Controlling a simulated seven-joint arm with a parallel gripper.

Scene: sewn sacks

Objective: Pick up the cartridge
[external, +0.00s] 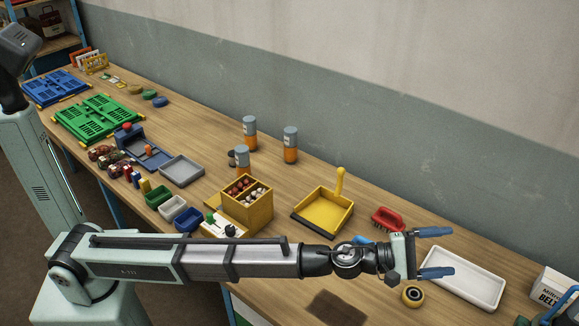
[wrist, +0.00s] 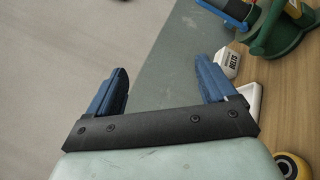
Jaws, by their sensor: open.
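Three upright cylinders with grey tops and orange lower parts stand on the bench beyond the yellow box: one at the back (external: 250,133), one to the right (external: 290,145), one nearer (external: 243,158). They look like cartridges; I cannot tell which one the task means. A small dark round piece (external: 232,157) is beside the nearer one. My gripper (external: 449,252) is open and empty, raised at the right of the bench, well to the right of the cylinders. Its two blue fingers are spread in the wrist view (wrist: 163,70), where no cylinder shows.
A yellow dustpan (external: 322,212) and red brush (external: 388,219) lie between the cylinders and my gripper. A white tray (external: 462,288) and a yellow-black wheel (external: 412,296) are near my gripper. A divided yellow box (external: 250,213) stands in front of the cylinders. A wall runs behind the bench.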

